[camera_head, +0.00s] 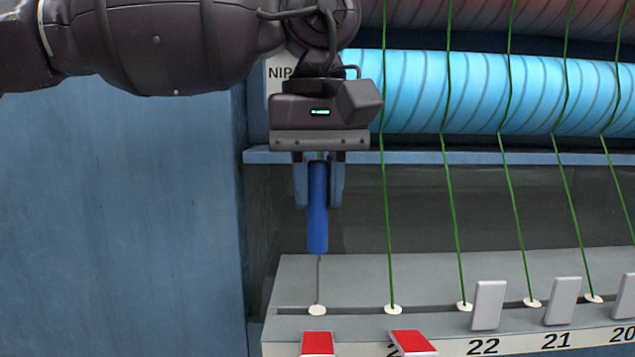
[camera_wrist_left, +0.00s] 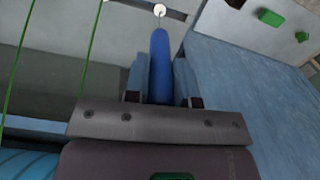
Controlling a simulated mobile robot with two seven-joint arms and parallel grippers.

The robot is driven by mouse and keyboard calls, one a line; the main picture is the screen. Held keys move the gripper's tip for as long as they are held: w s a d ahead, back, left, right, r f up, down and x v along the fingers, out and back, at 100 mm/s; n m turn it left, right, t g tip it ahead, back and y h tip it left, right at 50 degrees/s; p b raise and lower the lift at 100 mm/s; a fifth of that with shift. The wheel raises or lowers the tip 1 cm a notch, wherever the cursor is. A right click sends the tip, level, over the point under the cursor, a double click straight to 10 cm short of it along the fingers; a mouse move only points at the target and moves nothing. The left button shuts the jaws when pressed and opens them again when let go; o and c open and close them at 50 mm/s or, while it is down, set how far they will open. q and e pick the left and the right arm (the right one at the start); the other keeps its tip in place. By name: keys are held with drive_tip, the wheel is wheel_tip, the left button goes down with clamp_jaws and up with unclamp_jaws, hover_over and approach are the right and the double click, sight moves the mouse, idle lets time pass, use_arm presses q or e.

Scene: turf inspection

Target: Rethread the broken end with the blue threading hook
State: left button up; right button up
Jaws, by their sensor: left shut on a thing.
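The blue threading hook (camera_head: 318,232) hangs upright, handle up, with its thin metal shank pointing down. My left gripper (camera_head: 318,198) is shut on the handle's upper part. The shank reaches the leftmost white eyelet (camera_head: 317,310) on the grey bar; I cannot tell whether the tip is inside the hole. The hook also shows in the left wrist view (camera_wrist_left: 160,62), its shank reaching a white eyelet (camera_wrist_left: 160,10). No green yarn runs from the roller to this leftmost eyelet. I cannot make out the broken end. My right gripper is not in view.
Green yarns (camera_head: 388,220) run from the blue roller (camera_head: 480,95) to the other eyelets, the nearest close right of the hook. Two red tabs (camera_head: 317,343) and several grey tabs (camera_head: 488,305) line the bar's front. A blue panel (camera_head: 120,220) stands at left.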

sight(317, 248)
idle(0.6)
use_arm(q)
drive_tip(key=shift+f, duration=0.45)
drive_tip(key=shift+f+b, duration=0.55)
drive_tip(key=shift+f, duration=0.6)
idle(0.5)
drive_tip(key=shift+r, duration=0.1)
